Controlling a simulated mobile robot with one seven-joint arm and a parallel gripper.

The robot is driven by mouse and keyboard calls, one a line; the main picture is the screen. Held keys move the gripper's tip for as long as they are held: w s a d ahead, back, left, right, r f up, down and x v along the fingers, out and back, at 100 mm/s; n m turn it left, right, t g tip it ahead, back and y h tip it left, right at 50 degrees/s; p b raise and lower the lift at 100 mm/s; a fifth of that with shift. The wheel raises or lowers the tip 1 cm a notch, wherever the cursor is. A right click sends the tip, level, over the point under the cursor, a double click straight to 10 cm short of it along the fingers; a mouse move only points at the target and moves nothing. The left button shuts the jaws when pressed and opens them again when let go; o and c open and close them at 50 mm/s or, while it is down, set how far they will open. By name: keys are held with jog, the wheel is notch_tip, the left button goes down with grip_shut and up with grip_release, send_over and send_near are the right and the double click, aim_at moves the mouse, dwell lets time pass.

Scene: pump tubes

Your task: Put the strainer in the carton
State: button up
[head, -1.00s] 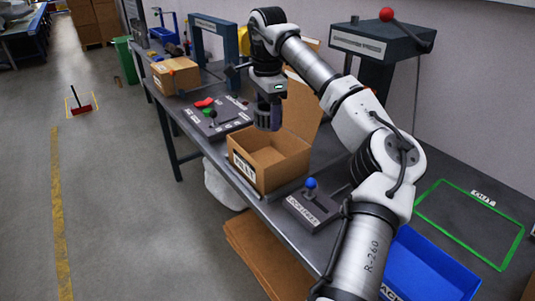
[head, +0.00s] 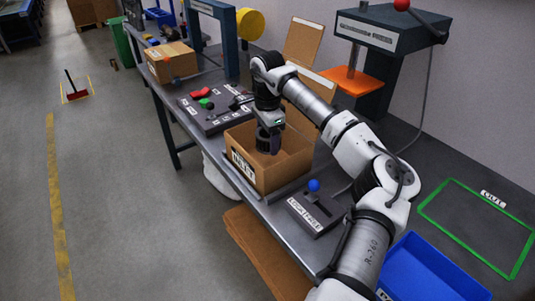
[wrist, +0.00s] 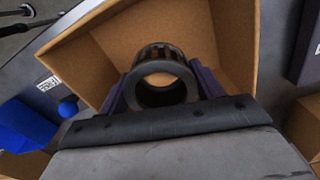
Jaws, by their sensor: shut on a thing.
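The strainer (wrist: 160,55) is a dark, hollow cylinder with slots around its side, seen in the wrist view. My gripper (wrist: 162,88) is shut on it, with a purplish finger on each side. The carton (head: 262,176) is an open brown cardboard box with a white label on its front, standing on the grey bench in the head view. My gripper (head: 268,147) points down into the carton's opening. The carton's inner wall (wrist: 238,40) surrounds the strainer in the wrist view. The strainer is mostly hidden in the head view, and whether it touches the carton's floor I cannot tell.
A lever box with a blue knob (head: 313,206) stands right of the carton. A control panel (head: 210,104) with red and green knobs lies behind it. A blue bin (head: 425,268) sits at the right front. A green-outlined area (head: 475,225) is empty.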

aim_at(268, 165)
jog(key=shift+f+p, duration=0.55)
jog(key=shift+f, duration=2.9)
jog(key=shift+f, duration=0.15)
jog(key=o, duration=1.1)
